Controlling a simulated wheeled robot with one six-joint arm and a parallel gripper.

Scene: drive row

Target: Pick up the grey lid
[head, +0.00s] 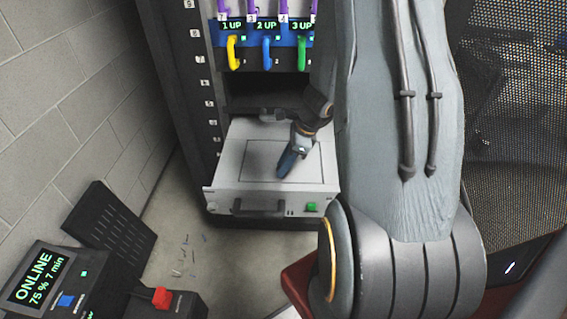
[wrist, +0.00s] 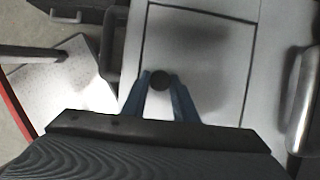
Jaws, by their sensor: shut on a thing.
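The grey lid (head: 262,153) is a flat panel outlined by a thin dark line in the top of a light grey pulled-out unit (head: 225,183). The lid also fills the middle of the wrist view (wrist: 205,35), with a small dark round knob (wrist: 160,80) on it. My gripper (head: 285,170) points down over the lid. In the wrist view its blue fingers (wrist: 160,86) are shut on the knob from both sides. I cannot tell whether the lid is lifted or still seated. My arm hides the unit's right side in the head view.
The dark rack above holds yellow (head: 233,52), blue (head: 267,52) and green (head: 302,52) handles under lit labels. The unit's front has a dark pull handle (head: 258,207) and a green button (head: 312,207). A black box with an ONLINE screen (head: 42,278) stands lower left.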

